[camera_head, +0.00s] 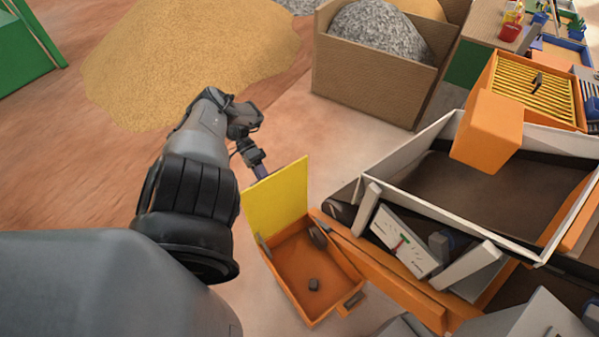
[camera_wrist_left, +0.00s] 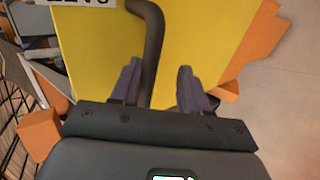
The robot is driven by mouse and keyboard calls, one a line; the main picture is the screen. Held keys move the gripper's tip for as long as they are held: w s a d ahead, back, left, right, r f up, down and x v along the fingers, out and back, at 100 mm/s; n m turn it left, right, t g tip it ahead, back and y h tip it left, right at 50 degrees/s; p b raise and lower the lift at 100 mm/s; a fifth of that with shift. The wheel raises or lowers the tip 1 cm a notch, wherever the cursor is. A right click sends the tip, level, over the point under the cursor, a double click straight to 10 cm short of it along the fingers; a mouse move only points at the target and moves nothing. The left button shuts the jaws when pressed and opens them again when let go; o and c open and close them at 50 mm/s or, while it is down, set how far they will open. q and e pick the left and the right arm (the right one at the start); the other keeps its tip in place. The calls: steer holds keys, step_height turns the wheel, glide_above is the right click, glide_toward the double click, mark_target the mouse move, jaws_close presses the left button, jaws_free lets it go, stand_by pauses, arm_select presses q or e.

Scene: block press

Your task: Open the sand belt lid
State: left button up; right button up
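The yellow lid (camera_head: 278,197) stands raised at the back left edge of an open orange box (camera_head: 327,305), so the inside of the box shows. In the left wrist view the lid (camera_wrist_left: 205,35) fills the middle, with a dark curved handle (camera_wrist_left: 152,45) on it. My left gripper (camera_head: 259,170) is at the far side of the raised lid, near its top edge. In the left wrist view its fingers (camera_wrist_left: 158,88) are apart, with the handle running between them, closer to the left finger. The handle is hidden in the head view. My right gripper is not in view.
A sand pile (camera_head: 180,55) and a gravel bin (camera_head: 365,85) are behind.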

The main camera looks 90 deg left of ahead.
arm_select(q)
steer(key=shift+a+r, duration=0.1)
steer(key=b+v, duration=0.3)
steer(key=v, duration=0.7)
steer(key=shift+s+a, duration=0.25)
steer(key=shift+a, duration=0.05)
steer(key=shift+r, duration=0.15)
